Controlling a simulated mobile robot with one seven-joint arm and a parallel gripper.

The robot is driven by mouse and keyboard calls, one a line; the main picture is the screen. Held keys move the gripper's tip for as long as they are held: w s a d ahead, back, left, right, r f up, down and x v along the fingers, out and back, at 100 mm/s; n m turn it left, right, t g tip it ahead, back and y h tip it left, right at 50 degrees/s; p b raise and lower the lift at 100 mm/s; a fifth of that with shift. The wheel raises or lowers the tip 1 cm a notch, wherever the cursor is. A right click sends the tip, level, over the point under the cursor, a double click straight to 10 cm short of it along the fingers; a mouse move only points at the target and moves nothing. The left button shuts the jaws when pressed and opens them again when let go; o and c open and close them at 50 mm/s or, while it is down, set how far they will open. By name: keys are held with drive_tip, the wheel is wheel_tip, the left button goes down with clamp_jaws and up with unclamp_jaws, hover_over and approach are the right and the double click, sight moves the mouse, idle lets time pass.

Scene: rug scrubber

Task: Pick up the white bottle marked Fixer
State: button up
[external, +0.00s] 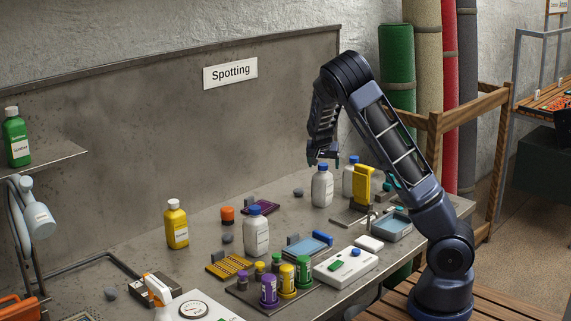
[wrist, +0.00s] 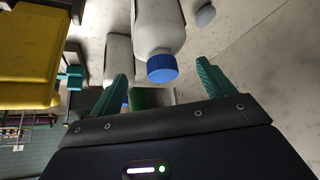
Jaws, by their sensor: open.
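Three white bottles stand upright on the workbench, and I cannot read a Fixer label on any of them. One blue-capped white bottle (external: 322,187) is directly below my gripper (external: 323,162). It also shows in the wrist view (wrist: 158,25), its blue cap between the two green fingers. A second white bottle (external: 348,180) with a blue cap stands just behind to the right, and partly shows in the wrist view (wrist: 117,62). My gripper is open, pointing down, with nothing held.
A yellow block-like tool (external: 362,187) stands close to the right of the blue-capped bottles. A blue-grey tray (external: 392,228), a white box (external: 346,266) and several coloured jars (external: 287,280) crowd the front. A small grey lump (external: 298,192) lies left of the nearer blue-capped bottle.

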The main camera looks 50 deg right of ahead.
sight(322, 185)
drive_tip(key=shift+x, duration=2.15)
drive_tip(key=shift+c, duration=0.2)
clamp_jaws()
